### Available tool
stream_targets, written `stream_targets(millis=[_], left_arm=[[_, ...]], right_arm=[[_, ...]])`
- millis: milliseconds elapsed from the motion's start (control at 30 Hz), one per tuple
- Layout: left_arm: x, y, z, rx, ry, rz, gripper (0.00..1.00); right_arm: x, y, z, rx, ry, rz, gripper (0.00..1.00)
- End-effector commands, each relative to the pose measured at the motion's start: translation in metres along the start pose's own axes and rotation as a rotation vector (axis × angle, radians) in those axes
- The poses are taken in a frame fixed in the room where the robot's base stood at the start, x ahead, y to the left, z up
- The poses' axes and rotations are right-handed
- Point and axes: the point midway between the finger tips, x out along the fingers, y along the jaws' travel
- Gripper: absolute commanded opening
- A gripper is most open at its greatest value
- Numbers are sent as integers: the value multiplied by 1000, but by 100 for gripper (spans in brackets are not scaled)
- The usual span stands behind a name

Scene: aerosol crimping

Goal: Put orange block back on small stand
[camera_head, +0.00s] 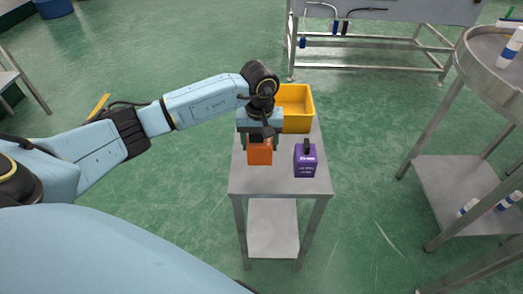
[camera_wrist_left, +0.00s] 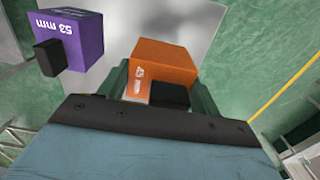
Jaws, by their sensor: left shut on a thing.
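The orange block (camera_head: 260,152) is at the small metal stand (camera_head: 281,188), near the left side of its top. I cannot tell whether the block rests on the top or hangs just above it. My left gripper (camera_head: 259,138) is over the block and shut on it. In the left wrist view the orange block (camera_wrist_left: 162,66), with white lettering and a black knob, sits between the fingers of my left gripper (camera_wrist_left: 160,95). My right gripper is not in view.
A purple block (camera_head: 305,161) with a black knob stands on the stand to the right of the orange one. A yellow bin (camera_head: 296,106) is at the stand's back. A round metal table (camera_head: 491,65) stands at the right. Green floor (camera_head: 365,180) between them is clear.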

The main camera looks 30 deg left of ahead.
Motion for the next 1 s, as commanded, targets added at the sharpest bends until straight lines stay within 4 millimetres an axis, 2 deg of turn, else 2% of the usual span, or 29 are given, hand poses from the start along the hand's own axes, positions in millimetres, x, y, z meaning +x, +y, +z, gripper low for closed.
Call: stream_targets(millis=[300, 733, 767, 900, 1000], left_arm=[[37, 0, 0, -1, 0, 1, 29], [42, 0, 0, 2, 2, 1, 29], [41, 0, 0, 2, 1, 0, 67], [41, 0, 0, 2, 0, 0, 85], [41, 0, 0, 2, 0, 0, 85]], right_arm=[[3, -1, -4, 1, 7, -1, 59], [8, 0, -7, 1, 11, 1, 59], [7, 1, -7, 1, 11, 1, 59], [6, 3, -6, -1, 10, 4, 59], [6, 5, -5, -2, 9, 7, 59]])
